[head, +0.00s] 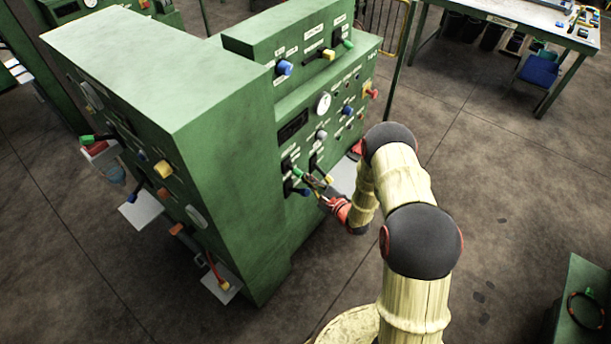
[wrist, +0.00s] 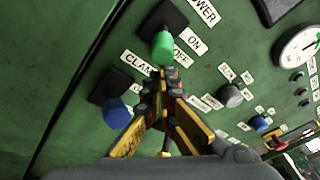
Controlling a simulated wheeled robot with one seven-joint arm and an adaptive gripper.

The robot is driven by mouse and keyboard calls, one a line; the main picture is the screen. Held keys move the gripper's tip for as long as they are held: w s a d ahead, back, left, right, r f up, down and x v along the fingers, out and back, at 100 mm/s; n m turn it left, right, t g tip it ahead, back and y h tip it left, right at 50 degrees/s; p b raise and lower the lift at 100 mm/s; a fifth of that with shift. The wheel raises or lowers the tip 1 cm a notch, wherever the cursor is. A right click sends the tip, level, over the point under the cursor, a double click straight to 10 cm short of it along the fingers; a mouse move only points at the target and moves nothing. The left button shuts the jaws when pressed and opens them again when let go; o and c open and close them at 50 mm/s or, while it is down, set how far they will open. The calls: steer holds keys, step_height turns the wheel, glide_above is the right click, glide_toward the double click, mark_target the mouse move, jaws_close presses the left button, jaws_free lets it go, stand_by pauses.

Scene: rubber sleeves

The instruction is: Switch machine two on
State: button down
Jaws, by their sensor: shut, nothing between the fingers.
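A green machine (head: 262,215) stands in front of me, its control panel facing my arm. A green-tipped lever (wrist: 163,47) on a black plate is beside labels reading POWER and ON in the wrist view. It also shows on the panel in the head view (head: 297,174). I cannot tell its switch position for sure. My gripper (wrist: 166,82) is shut and empty, its fingertips close below the green tip in the picture. I cannot tell whether they touch. In the head view, my gripper (head: 312,180) is at the panel's lower left controls.
A blue-tipped lever (wrist: 116,111) near a partly hidden CLAMP label is left of my fingers. A grey knob (wrist: 230,95), a blue knob (wrist: 260,123) and a round gauge (wrist: 299,48) are to the right. A table (head: 515,18) stands far right; the floor between is clear.

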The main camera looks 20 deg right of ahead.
steer(key=r+g+p, duration=0.1)
steer(key=p, duration=0.1)
steer(key=r+g+h+p, duration=0.1)
steer(key=p, duration=0.1)
steer(key=r+g+p, duration=0.1)
steer(key=p, duration=0.1)
steer(key=shift+s+d+n+g+h, duration=0.25)
steer(key=shift+s+n+g+h, duration=0.05)
steer(key=shift+s+n+g, duration=0.1)
steer(key=shift+r, duration=0.1)
steer(key=shift+w+r+p, duration=0.1)
steer(key=shift+r+p, duration=0.65)
